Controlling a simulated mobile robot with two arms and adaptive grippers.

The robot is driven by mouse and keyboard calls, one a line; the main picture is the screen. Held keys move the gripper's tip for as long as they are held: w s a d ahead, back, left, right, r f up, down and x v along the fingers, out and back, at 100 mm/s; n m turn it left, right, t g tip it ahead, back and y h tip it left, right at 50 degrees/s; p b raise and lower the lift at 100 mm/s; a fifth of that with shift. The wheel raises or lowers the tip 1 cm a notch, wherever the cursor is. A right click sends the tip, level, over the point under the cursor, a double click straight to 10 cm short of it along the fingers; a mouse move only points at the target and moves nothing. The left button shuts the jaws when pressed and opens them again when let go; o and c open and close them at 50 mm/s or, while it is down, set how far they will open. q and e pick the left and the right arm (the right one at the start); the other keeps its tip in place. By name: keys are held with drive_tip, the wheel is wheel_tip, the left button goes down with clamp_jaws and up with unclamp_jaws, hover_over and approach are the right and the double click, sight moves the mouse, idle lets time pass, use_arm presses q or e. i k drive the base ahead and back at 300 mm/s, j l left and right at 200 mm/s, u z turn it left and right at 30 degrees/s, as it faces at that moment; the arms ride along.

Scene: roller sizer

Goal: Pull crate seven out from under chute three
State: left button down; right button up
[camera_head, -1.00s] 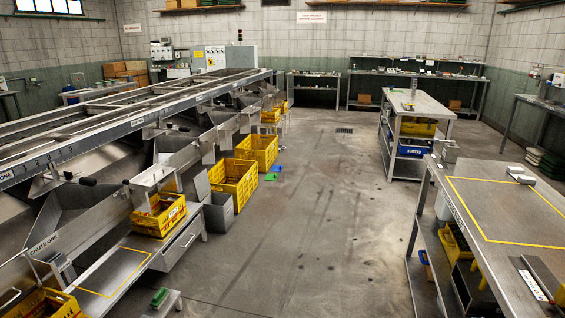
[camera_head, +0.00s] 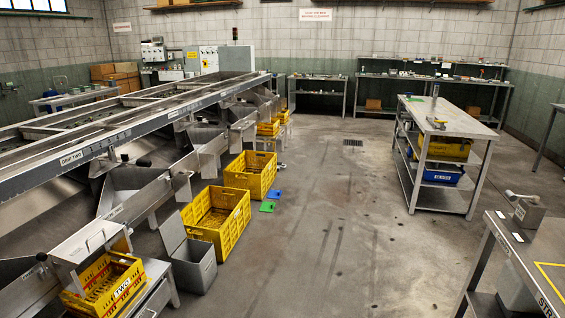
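Several yellow crates stand along the sizer's chutes on the left. Smaller yellow crates (camera_head: 268,129) show farther along. I cannot read a seven on any crate or tell which chute is chute three. Neither of my grippers is in view.
A grey bin (camera_head: 199,272) with a raised lid stands between the near crates. A wheelless-looking steel bench (camera_head: 440,195) and a nearer table (camera_head: 545,262) stand right. The middle aisle is clear.

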sight(224, 235)
drive_tip(key=i, duration=2.1)
